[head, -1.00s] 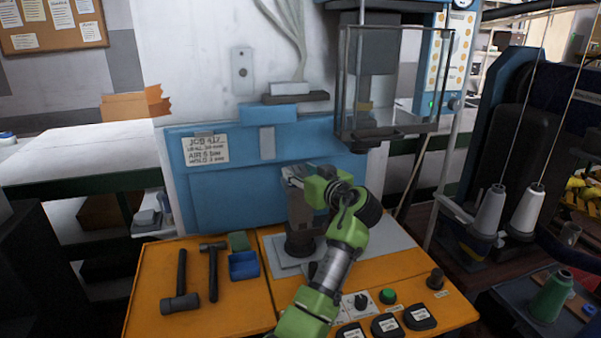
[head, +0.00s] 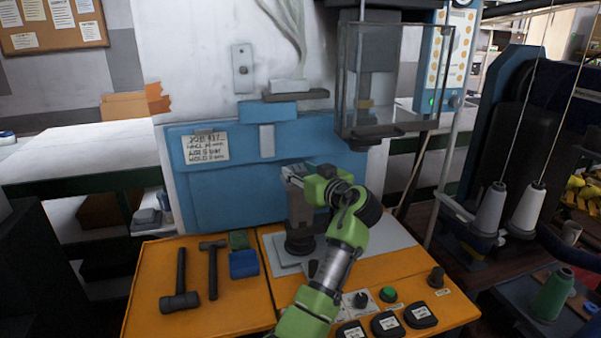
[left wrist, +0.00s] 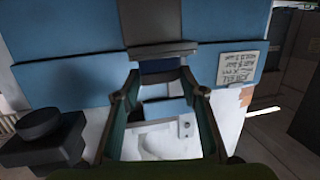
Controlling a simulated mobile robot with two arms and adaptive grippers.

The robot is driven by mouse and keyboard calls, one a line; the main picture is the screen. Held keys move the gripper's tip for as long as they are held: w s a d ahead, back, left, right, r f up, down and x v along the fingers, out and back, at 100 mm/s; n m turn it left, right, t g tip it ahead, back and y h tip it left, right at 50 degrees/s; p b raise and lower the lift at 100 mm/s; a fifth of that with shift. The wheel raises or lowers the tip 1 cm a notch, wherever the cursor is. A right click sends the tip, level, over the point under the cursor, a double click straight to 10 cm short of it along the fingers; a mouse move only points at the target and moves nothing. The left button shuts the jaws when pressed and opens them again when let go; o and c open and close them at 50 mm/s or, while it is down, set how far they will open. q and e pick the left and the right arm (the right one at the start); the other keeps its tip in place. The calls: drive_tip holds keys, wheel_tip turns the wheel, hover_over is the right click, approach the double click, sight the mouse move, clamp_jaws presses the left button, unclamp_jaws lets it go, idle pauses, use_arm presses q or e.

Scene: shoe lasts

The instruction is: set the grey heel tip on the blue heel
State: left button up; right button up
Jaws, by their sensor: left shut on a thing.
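My left gripper (head: 293,174) is at the top of a dark post (head: 300,214), in front of the blue panel. In the left wrist view, its fingers (left wrist: 160,66) close in toward a grey piece (left wrist: 162,50) that spans the fingertips. I take this piece for the grey heel tip; its outline is partly hidden. A wide dark body (left wrist: 152,18) lies just past it. The blue heel cannot be told apart from the blue behind the fingers. My right gripper is not in view.
A press head (head: 380,131) hangs to the right of the gripper. Buttons and knobs line the bench front. Thread cones (head: 490,210) stand right.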

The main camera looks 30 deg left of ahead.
use_arm(q)
drive_tip(key=o, duration=1.1)
drive_tip(key=shift+f, duration=0.1)
drive_tip(key=shift+o, duration=0.2)
drive_tip(key=v, duration=1.2)
drive_tip(key=shift+f, duration=0.1)
